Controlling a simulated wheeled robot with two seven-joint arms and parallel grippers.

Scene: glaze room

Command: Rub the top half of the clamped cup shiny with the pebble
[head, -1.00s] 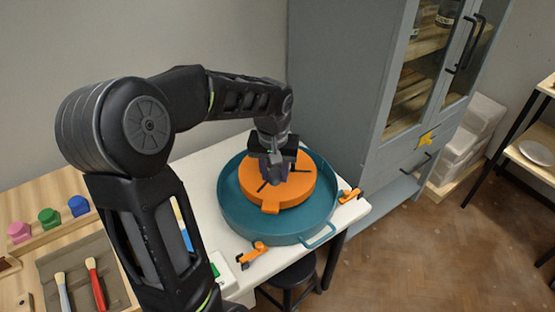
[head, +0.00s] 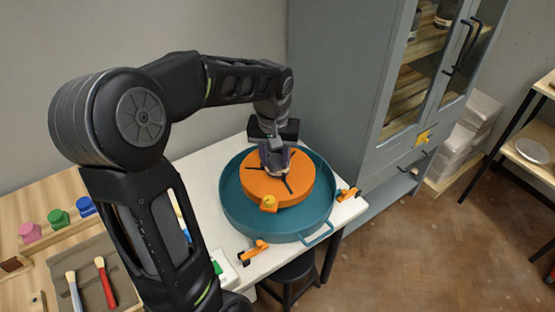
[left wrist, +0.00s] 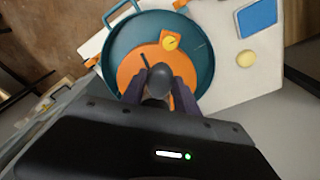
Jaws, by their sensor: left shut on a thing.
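My left gripper (head: 274,168) reaches down over the middle of the orange disc (head: 304,178), which lies in the teal round tray (head: 235,211). Its purple-grey fingers are shut on a smooth dark grey rounded thing, seemingly the pebble (left wrist: 158,79), in the left wrist view. I cannot make out the clamped cup apart from the gripper; the fingers and the held thing cover the disc's centre. Dark slots run outward on the disc. My right gripper is not in view.
Orange clamps (head: 254,250) sit at the white table's (head: 205,180) edges. A grey cabinet (head: 340,90) stands close behind right. Brushes (head: 105,283) lie at the left.

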